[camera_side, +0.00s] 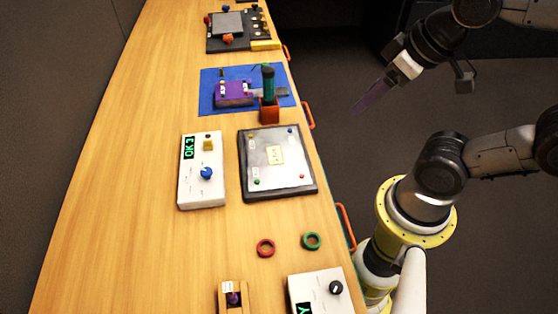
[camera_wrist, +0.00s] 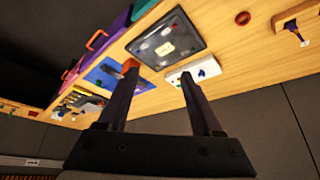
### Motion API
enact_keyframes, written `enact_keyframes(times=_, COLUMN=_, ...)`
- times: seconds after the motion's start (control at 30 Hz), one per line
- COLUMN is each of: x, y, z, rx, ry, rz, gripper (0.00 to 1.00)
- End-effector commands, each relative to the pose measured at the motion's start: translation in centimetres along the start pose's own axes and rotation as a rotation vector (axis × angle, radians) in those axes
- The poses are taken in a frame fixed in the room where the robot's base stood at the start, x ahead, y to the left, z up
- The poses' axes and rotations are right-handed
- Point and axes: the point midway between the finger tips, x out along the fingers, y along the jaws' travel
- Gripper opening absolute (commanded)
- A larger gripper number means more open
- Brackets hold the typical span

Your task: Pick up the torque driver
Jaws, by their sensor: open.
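The torque driver (camera_side: 268,84), which I take to be the dark green and black handled tool, stands upright in a red-orange block holder (camera_side: 269,112) at the blue mat's front right corner. In the wrist view an orange-red block (camera_wrist: 130,65), apparently that holder, shows by my left finger; the driver cannot be made out there. My gripper (camera_side: 368,106) is off the table's right edge, in the air, to the right of the driver and apart from it. In the wrist view my gripper (camera_wrist: 157,82) has its two dark fingers spread wide with nothing between them.
A purple box (camera_side: 233,95) lies on the blue mat (camera_side: 207,103). A grey-framed panel (camera_side: 277,192) and a white box with a blue ball (camera_side: 202,190) stand nearer. Orange handles (camera_side: 309,115) line the table's right side.

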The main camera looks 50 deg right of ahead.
Motion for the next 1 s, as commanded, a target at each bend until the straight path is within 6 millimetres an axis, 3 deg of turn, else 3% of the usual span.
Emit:
enact_keyframes(times=0.1, x=0.0, y=0.0, z=0.0, rx=0.000, ry=0.000, rz=0.000, gripper=0.78)
enact_keyframes(times=0.37, x=0.0, y=0.0, z=0.0, rx=0.004, ry=0.000, rz=0.000, gripper=0.78)
enact_keyframes(times=0.57, x=-0.3, y=0.0, z=0.1, rx=0.159, ry=-0.013, rz=0.001, gripper=0.78)
enact_keyframes(times=0.77, x=-2.9, y=0.1, z=-4.1, rx=0.489, ry=0.000, rz=0.002, gripper=0.78)
enact_keyframes(times=1.0, x=-3.2, y=1.2, z=-12.7, rx=0.950, ry=-0.068, rz=0.057, gripper=0.78)
